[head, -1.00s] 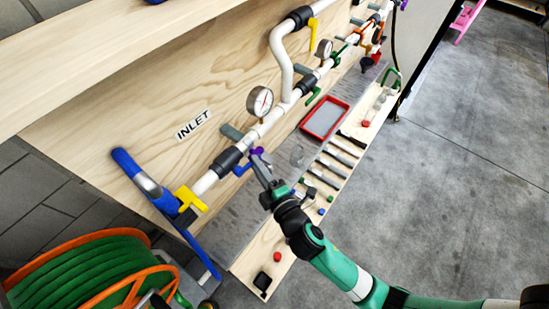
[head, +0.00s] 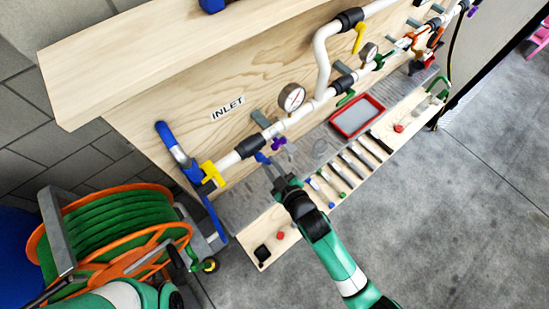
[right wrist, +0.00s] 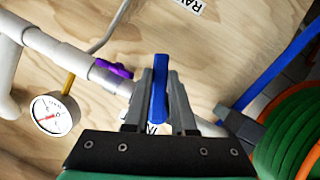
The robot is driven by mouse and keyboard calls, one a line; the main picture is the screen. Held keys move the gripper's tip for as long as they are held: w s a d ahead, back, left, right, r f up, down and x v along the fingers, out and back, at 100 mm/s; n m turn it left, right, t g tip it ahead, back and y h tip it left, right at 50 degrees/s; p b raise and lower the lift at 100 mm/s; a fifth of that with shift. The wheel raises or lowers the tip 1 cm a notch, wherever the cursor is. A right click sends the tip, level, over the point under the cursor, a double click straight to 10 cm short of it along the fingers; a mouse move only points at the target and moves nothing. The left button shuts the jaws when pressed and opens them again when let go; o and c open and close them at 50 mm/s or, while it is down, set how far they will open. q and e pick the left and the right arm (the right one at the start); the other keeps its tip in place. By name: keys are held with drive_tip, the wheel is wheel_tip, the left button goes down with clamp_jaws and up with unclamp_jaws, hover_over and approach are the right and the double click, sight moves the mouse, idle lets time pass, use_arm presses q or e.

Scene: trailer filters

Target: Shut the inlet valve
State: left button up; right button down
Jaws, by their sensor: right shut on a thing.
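The white inlet pipe (head: 228,160) runs along the plywood board below the INLET label (head: 228,109). A blue valve handle (head: 262,158) sticks out from the pipe beside a black coupling. My right gripper (head: 273,173) is at this handle. In the right wrist view its two grey fingers are shut on the blue handle (right wrist: 159,90), one on each side. The handle's joint with the pipe is hidden behind the fingers. A purple handle (head: 279,143) sits just along the pipe, apart from the fingers. My left gripper is not in view.
A yellow handle (head: 212,172) is at the pipe's left end, near a blue hose (head: 178,150). A gauge (head: 291,97) stands further right. A tool shelf (head: 325,195) and red tray (head: 357,115) lie below. A green hose reel (head: 115,238) stands at lower left.

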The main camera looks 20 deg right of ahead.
drive_tip(key=shift+s+a+f+m+g+y, duration=0.1)
drive_tip(key=shift+s+a+m+g+y, duration=0.1)
drive_tip(key=shift+a+m+y, duration=0.45)
drive_tip(key=shift+s+a+f+m+g+y, duration=0.1)
drive_tip(key=shift+a+m+g+y, duration=0.2)
drive_tip(key=shift+m, duration=0.65)
drive_tip(key=c, duration=0.7)
unclamp_jaws()
drive_tip(key=shift+c, duration=0.2)
